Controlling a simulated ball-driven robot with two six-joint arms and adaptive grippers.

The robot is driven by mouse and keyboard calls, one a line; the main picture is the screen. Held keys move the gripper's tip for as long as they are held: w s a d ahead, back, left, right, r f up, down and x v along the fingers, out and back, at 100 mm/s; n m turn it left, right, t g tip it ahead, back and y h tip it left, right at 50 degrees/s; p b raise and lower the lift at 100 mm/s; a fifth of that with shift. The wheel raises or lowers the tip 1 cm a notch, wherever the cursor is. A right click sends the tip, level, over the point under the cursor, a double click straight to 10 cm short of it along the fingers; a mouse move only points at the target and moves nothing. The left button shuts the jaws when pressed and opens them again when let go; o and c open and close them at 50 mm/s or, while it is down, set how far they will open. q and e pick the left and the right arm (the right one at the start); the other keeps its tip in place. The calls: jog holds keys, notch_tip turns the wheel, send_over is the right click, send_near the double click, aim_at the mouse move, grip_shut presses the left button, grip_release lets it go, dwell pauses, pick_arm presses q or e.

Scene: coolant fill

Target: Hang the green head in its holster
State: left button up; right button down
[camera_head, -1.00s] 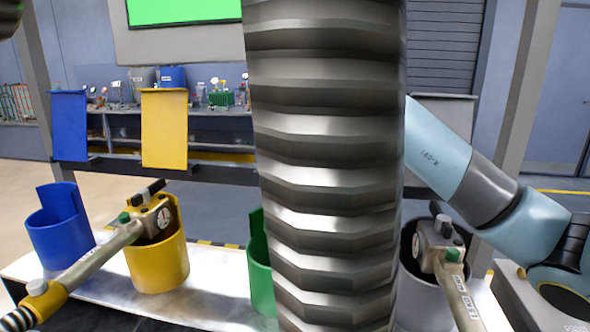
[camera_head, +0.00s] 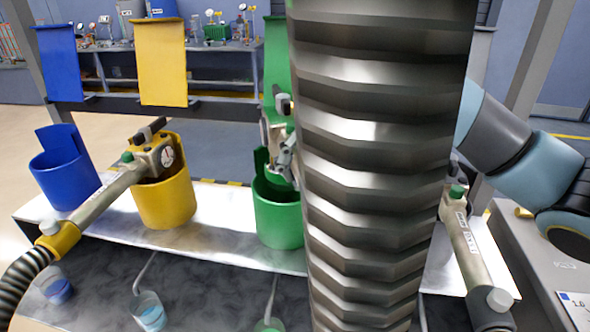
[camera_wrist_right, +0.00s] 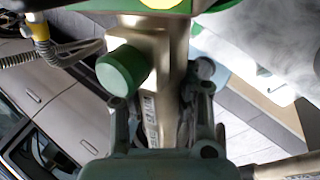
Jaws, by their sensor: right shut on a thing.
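The green head (camera_head: 272,134) shows in the head view at the mouth of the green holster (camera_head: 278,226), left of a large ribbed grey column. Its lower end overlaps the holster's rim; I cannot tell how deep it sits. My right gripper (camera_head: 288,156) is at the head, partly hidden by the column. In the right wrist view, my right gripper (camera_wrist_right: 162,95) is shut on the beige body of the green head (camera_wrist_right: 152,50), beside its green knob. My left gripper is not in view.
The ribbed column (camera_head: 375,160) blocks much of the middle. A yellow holster (camera_head: 166,203) holds another head with a hose. A blue holster (camera_head: 62,180) looks empty. Another head (camera_head: 466,245) is at the right. Cups (camera_head: 150,312) stand below the shelf.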

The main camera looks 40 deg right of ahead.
jog(key=shift+f+b, duration=1.95)
jog(key=shift+f, duration=0.55)
jog(key=shift+f+b, duration=1.7)
jog(key=shift+f, duration=0.1)
jog(key=c, duration=1.1)
grip_release()
jog(key=v, duration=1.2)
